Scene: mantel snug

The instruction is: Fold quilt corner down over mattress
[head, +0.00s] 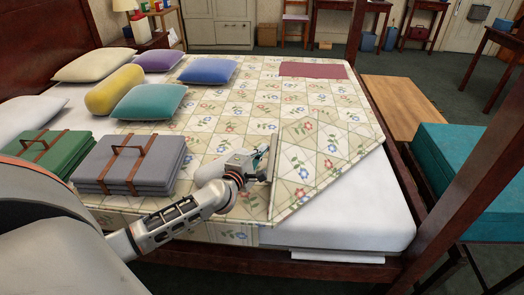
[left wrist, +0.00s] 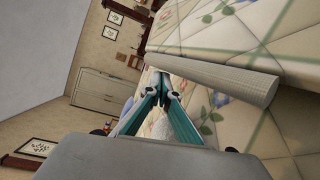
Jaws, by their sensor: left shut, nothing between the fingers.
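The floral patchwork quilt (head: 240,110) covers much of the bed. At the front right its corner is turned back as a triangular flap (head: 318,160) lying on the quilt, with a diagonal fold edge. The white mattress (head: 345,222) is bare beside that fold. My left gripper (head: 264,165) is low over the quilt at the flap's left edge, shut and empty; I cannot tell whether it touches. In the left wrist view its teal fingers (left wrist: 161,88) meet at the tips, near a rounded pale quilt edge (left wrist: 235,82). My right gripper is not in view.
Grey folded bedding (head: 128,165) and green folded bedding (head: 50,153) with straps lie left of my arm. Several pillows, one a yellow bolster (head: 115,90), lie behind. A red cloth (head: 313,70) lies at the far edge.

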